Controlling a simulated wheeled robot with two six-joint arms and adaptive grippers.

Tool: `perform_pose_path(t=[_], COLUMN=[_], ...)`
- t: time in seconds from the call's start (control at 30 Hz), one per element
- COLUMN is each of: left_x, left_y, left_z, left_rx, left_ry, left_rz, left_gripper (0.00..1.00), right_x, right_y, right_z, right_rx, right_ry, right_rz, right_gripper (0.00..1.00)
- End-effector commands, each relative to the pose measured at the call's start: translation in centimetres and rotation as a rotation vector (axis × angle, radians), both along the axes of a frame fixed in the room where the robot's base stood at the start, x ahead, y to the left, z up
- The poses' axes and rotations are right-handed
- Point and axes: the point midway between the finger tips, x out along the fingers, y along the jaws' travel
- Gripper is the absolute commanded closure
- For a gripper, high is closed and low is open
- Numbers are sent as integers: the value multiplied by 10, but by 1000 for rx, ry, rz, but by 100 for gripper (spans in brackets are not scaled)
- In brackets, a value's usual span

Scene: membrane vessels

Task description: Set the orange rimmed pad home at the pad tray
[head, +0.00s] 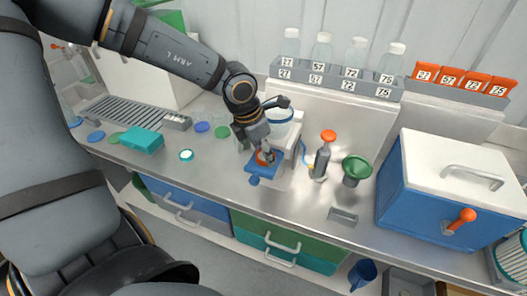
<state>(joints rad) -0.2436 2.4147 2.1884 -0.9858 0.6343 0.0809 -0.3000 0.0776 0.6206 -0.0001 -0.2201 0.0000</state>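My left gripper (267,155) points down at a small blue tray (262,171) near the middle of the bench, which I take for the pad tray. My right gripper is not in view.
A white stand with a clear vessel (279,116) is just behind the gripper. A grey bottle with an orange cap (328,136) and a green funnel (356,168) stand to the right. A blue box with a white lid (450,190) fills the right. A teal box (142,140) and loose discs lie left.

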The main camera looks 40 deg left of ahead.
Motion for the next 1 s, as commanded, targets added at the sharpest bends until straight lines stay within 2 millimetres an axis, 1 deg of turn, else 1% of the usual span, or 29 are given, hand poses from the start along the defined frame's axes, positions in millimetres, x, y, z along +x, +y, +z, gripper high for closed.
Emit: perform_pose_path(t=[0.03, 0.2, 0.23, 0.57, 0.63, 0.73, 0.9, 1.0], left_x=[-1, -1, -1, 0, -1, -3, -11, -16], left_y=[0, 0, 0, 0, 0, 1, 5, 7], left_z=[-1, -1, -1, 0, 2, 16, 48, 62], left_rx=[1, 1, 0, 1, 0, -2, -2, -1], left_ry=[3, 3, 2, 1, -1, -5, -6, -3], left_rz=[-1, -1, -1, -1, 0, 0, -1, -1], left_gripper=[48, 25, 23, 23, 23, 23, 23, 23], right_x=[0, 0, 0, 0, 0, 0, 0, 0], right_y=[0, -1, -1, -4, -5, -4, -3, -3], right_z=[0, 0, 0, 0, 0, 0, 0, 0], right_rx=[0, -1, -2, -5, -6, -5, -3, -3], right_ry=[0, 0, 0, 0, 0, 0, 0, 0], right_rz=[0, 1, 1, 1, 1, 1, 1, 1], right_gripper=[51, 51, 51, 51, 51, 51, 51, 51])
